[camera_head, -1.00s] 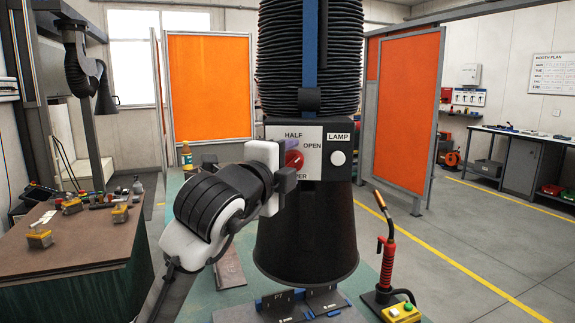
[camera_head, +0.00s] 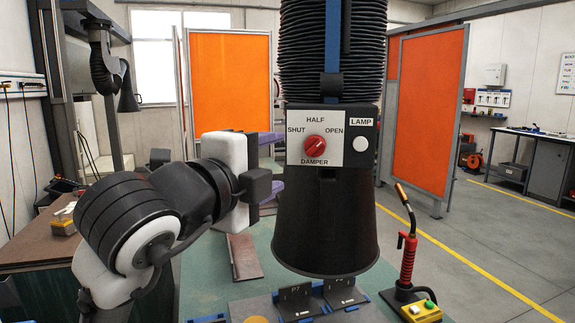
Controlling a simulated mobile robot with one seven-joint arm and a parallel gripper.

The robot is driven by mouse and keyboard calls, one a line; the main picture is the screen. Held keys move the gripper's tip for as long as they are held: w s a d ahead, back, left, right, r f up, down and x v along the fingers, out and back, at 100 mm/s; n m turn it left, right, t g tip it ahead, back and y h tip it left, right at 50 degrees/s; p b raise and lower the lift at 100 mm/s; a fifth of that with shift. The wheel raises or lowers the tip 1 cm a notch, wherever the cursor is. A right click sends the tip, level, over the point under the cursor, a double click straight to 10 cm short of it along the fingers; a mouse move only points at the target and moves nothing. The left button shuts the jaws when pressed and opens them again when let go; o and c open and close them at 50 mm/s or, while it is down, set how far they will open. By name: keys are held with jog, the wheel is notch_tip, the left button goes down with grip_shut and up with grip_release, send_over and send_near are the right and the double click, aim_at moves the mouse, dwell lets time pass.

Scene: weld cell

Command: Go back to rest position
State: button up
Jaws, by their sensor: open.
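My gripper (camera_head: 271,164) is left of the black fume hood (camera_head: 325,225). Its two purple fingers stand apart, one above the other, with nothing between them. The fingertips point right, toward the hood, and appear short of the control panel (camera_head: 303,134). The panel carries a red damper knob (camera_head: 315,149) among the labels SHUT, HALF, OPEN and DAMPER. The knob is fully visible and clear of my gripper; its mark seems to slant, but is too small to read surely. A lamp button (camera_head: 361,144) sits right of it.
A green-topped table (camera_head: 205,275) lies below, with dark angled plates (camera_head: 318,297) under the hood. A red-handled welding torch (camera_head: 407,260) stands at right. A brown bench (camera_head: 40,235) is at left behind my arm. Orange screens (camera_head: 428,108) stand behind. Open floor lies right.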

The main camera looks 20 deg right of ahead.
jog(key=shift+s+a, duration=0.45)
